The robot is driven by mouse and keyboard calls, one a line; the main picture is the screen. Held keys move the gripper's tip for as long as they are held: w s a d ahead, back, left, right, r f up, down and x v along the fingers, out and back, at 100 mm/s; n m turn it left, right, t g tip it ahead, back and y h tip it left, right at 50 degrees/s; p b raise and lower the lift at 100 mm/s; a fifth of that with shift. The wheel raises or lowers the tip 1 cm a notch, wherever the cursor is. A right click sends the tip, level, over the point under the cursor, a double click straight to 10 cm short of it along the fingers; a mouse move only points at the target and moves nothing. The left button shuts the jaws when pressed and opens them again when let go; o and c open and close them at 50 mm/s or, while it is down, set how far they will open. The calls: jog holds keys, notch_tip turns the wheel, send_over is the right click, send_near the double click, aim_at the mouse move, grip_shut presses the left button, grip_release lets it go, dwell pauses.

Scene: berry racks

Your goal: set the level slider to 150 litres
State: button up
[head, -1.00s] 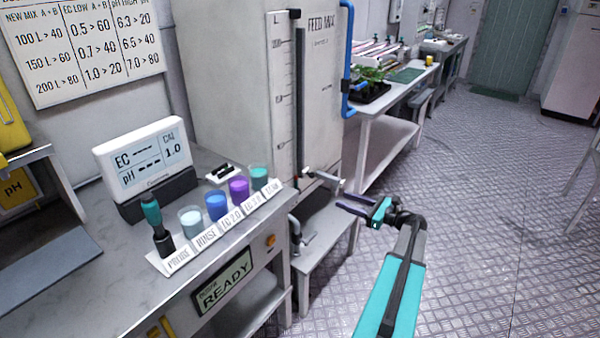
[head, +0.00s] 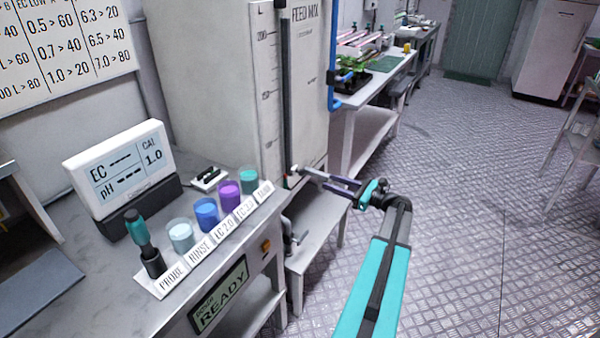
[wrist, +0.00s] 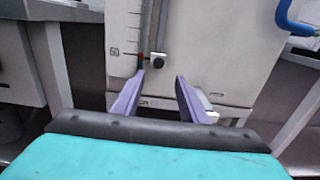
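The feed mix tank (head: 190,60) carries a white level scale (head: 268,120) beside a dark vertical slot (head: 286,90). In the head view, a pale handle (head: 313,174) sticks out there. My gripper (head: 331,185) is in front of the tank's lower part. In the wrist view its two purple fingers (wrist: 158,86) are apart with nothing between them; the knob appears beyond their gap, not held.
A bench at left holds the EC/pH meter (head: 118,162), several coloured cups (head: 206,213) and a probe (head: 140,232). A blue pipe (head: 331,50) runs down the tank's right side. A valve (head: 292,240) sits below. The floor (head: 470,200) at right is clear.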

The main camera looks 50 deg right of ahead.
aim_at(303, 172)
jog(key=p+x, duration=0.1)
jog(key=x, duration=1.3)
jog(key=shift+a, duration=0.15)
jog(key=shift+s, duration=0.1)
